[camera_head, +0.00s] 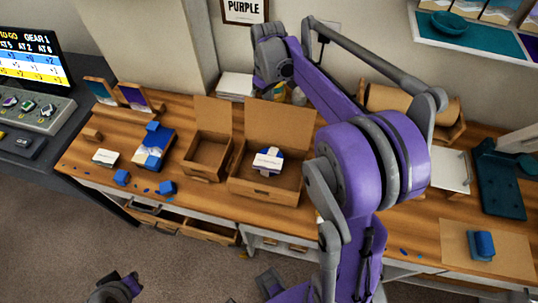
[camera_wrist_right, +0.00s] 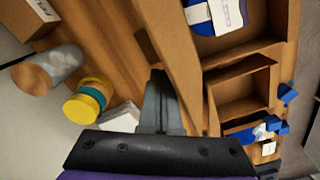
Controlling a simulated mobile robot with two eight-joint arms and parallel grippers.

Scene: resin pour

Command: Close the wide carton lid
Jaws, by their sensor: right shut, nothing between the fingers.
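The wide carton (camera_head: 262,188) stands open on the wooden bench. Its lid (camera_head: 282,122) is raised at the back, leaning slightly backward. Inside lies a blue item with a white card (camera_head: 268,160). In the right wrist view the lid (camera_wrist_right: 172,45) shows nearly edge-on, with the blue item and card (camera_wrist_right: 215,14) beyond it. My right gripper (camera_wrist_right: 157,78) is shut and empty, on the back side of the raised lid, close to it; I cannot tell whether they touch. In the head view its fingers are not clear. My left gripper's fingers are not in view.
A narrower open carton (camera_head: 204,158) stands left of the wide one, its lid also up. Behind are a white stack (camera_head: 235,86) and yellow and teal rolls (camera_wrist_right: 88,98). Blue blocks (camera_head: 122,177) lie at left. My right arm covers the bench right of the wide carton.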

